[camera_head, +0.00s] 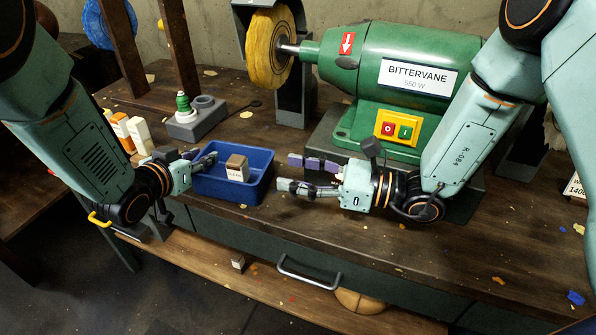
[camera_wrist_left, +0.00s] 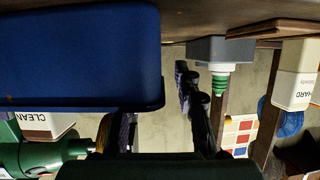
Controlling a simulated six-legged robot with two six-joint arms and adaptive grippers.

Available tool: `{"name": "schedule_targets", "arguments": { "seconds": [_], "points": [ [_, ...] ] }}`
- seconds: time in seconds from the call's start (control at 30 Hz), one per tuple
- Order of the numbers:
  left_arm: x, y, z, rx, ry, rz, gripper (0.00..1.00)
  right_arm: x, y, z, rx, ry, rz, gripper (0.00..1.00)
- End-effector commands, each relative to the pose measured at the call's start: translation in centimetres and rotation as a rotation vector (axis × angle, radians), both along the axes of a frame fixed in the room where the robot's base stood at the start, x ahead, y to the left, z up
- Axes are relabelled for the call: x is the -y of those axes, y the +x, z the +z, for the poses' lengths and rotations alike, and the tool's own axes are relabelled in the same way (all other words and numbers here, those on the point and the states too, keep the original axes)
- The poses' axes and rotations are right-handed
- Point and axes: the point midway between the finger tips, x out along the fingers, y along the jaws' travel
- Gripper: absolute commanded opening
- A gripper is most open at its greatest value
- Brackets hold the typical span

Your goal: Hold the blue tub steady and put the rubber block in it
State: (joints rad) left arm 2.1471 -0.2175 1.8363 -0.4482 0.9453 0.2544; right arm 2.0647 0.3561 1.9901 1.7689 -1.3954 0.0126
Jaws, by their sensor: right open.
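The blue tub (camera_head: 268,183) stands on the wooden bench, near its front edge. The rubber block (camera_head: 237,168), brown on top with a white sleeve marked CLEAN, stands inside it. The left wrist view, upside down, shows the tub (camera_wrist_left: 75,55) large, with the block (camera_wrist_left: 46,123) showing past its rim. My left gripper (camera_head: 207,160) is at the tub's left end. Its fingers are apart in the wrist view, one over the tub and one outside it; contact with the wall is unclear. My right gripper (camera_head: 287,175) is open and empty, just right of the tub.
A green grinder (camera_head: 410,70) with a yellow wheel (camera_head: 269,48) stands behind. A small block (camera_head: 238,262) lies on the lower shelf. The bench at right is mostly clear.

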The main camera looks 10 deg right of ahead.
Motion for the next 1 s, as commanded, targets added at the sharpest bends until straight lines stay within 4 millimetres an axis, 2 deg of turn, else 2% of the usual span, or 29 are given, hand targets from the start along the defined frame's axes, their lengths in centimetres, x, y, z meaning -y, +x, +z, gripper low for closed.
{"name": "schedule_targets", "arguments": {
  "seconds": [0.6,0.8,1.0],
  "points": [
    [-4.7,-7.9,3.9,-0.001,-0.003,0.003,0.32,0.0,0.0,0.0,0.0,0.0,0.0,0.51],
    [-5.2,-9.0,4.4,0.0,-0.001,0.0,0.32,0.0,0.0,0.0,0.0,0.0,0.0,0.51],
    [-5.3,-9.2,4.4,0.001,-0.001,-0.001,0.32,0.0,0.0,0.0,0.0,0.0,0.0,0.51]
  ]
}}
